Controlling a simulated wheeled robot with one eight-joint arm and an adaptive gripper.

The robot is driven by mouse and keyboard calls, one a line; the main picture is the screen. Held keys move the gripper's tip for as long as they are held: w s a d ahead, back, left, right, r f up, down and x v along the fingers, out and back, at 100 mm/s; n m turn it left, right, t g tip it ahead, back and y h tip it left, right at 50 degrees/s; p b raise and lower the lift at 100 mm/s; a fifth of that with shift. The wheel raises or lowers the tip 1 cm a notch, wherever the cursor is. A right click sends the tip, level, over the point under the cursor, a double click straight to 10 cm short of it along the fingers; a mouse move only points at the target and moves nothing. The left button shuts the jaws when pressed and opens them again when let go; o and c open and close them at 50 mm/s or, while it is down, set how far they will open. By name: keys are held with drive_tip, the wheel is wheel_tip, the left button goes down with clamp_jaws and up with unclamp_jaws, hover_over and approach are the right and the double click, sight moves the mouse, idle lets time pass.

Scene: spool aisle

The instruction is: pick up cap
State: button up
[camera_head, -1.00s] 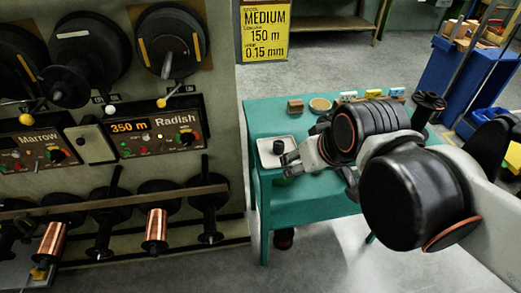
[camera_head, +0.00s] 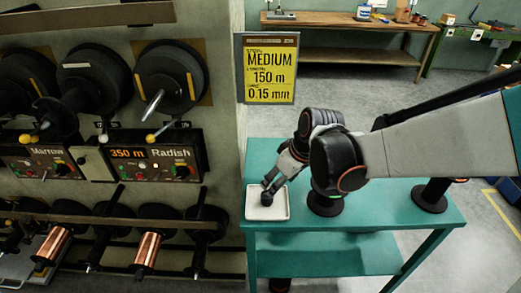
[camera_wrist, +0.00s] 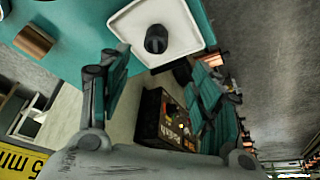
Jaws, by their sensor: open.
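The black cap (camera_wrist: 156,39) is a small dark cylinder standing on a white square tray (camera_wrist: 188,40) in the wrist view. In the head view the tray (camera_head: 284,212) lies at the left end of the teal table (camera_head: 385,216), with a small dark shape (camera_head: 266,199), likely the cap, on it. My gripper (camera_head: 272,180) is just above the tray in the head view. In the wrist view my gripper (camera_wrist: 160,72) has its fingers spread wide and empty, with the cap beyond them, between their tips. No contact with the cap is visible.
Black spools (camera_head: 325,204) (camera_head: 431,196) stand on the table. The winding machine (camera_head: 150,155) is to the left. A yellow sign (camera_head: 269,70) hangs behind the tray.

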sight(267, 195)
drive_tip(key=b+x, duration=0.2)
drive_tip(key=x, duration=0.6)
drive_tip(key=shift+f+b, duration=0.1)
drive_tip(key=shift+b, duration=0.25)
drive_tip(key=shift+w+d+b+x, duration=0.15)
drive_tip(key=shift+b+x, duration=0.5)
drive_tip(key=shift+x, duration=0.7)
drive_tip(key=shift+w+d+b+x, duration=0.15)
drive_tip(key=shift+b+x, duration=0.45)
drive_tip(key=shift+x, duration=0.8)
drive_tip(key=c, duration=1.3)
